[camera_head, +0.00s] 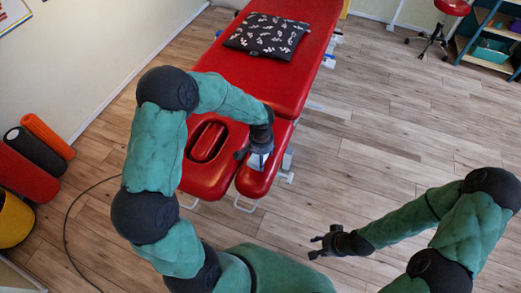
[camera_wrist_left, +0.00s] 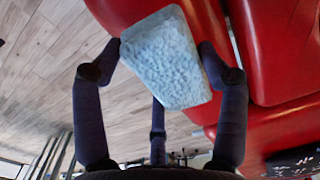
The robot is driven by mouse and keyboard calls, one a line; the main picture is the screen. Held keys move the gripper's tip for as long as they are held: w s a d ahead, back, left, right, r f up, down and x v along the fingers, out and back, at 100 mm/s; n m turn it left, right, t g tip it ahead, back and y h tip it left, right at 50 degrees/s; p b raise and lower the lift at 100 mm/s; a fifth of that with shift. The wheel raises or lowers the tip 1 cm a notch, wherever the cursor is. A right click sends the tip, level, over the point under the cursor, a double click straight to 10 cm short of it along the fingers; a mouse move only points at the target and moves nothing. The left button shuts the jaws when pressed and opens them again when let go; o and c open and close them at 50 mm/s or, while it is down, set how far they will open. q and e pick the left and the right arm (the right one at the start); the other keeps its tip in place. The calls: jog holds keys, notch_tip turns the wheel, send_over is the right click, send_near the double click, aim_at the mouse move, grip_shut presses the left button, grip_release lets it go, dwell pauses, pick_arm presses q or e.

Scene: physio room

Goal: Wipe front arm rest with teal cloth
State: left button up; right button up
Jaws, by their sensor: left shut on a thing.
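The teal cloth (camera_wrist_left: 165,60) shows in the left wrist view as a pale blue, fuzzy block-like pad. My left gripper (camera_wrist_left: 161,52) has its dark fingers around it, shut on it. In the head view, this gripper (camera_head: 258,152) is over the front arm rest (camera_head: 258,182), a narrow red pad at the near right end of the treatment table. Only a small pale part of the cloth shows there. In the wrist view the cloth overlaps red padding; whether it touches is unclear. My right gripper (camera_head: 320,245) is empty above the floor, its fingers apart.
The red treatment table (camera_head: 300,85) runs away from me, with a patterned black pillow (camera_head: 267,36) on it. A headrest (camera_head: 207,145) with an opening is left of the arm rest. Rollers (camera_head: 38,148) stand by the left wall.

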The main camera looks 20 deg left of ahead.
pick_arm(q)
jog(key=shift+r+p, duration=1.05)
jog(key=shift+r, duration=0.75)
